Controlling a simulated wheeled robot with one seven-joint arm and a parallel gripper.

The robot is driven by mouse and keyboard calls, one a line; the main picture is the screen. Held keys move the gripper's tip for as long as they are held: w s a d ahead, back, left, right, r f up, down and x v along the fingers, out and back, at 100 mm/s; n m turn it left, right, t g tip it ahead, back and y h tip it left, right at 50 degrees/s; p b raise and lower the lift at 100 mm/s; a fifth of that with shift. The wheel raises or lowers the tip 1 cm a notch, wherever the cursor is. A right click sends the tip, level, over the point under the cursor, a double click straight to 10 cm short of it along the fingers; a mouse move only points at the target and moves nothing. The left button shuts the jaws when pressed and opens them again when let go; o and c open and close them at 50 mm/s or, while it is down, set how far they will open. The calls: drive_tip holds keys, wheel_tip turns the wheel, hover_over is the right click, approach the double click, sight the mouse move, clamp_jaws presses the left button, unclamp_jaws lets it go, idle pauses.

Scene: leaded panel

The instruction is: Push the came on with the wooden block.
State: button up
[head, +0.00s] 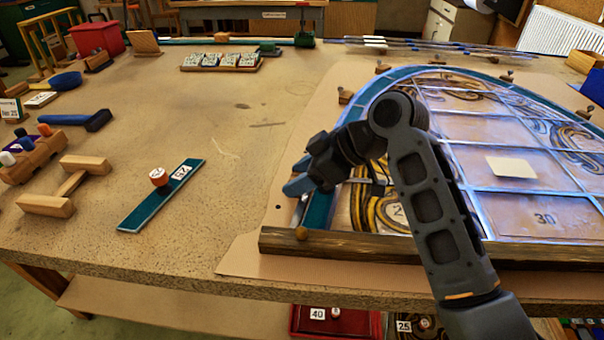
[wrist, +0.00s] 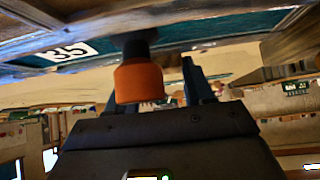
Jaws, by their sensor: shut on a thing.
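My gripper (head: 300,183) is over the left edge of the leaded panel (head: 510,130). In the wrist view an orange knob (wrist: 138,82) on a dark foot stands between my blue fingers, against teal glass (wrist: 190,30) labelled 35; the fingers look shut on the knob. In the head view the knob is hidden behind my gripper. Teal glass (head: 318,212) shows just below my gripper, with a silvery came (head: 299,212) along its left side. A wooden block piece (head: 46,205), joined to a second bar, lies at the left of the table, apart from my gripper.
A teal strip (head: 145,212) with a red knob lies left of the panel. A dark wooden batten (head: 400,250) runs along the panel's front edge. Loose silvery cames (head: 440,46) lie at the back. A blue-handled tool (head: 80,121) is at far left. The table's middle is clear.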

drive_tip(key=shift+d+f, duration=0.15)
drive_tip(key=shift+d, duration=0.1)
drive_tip(key=o, duration=1.1)
drive_tip(key=v, duration=0.8)
drive_tip(key=shift+b, duration=0.3)
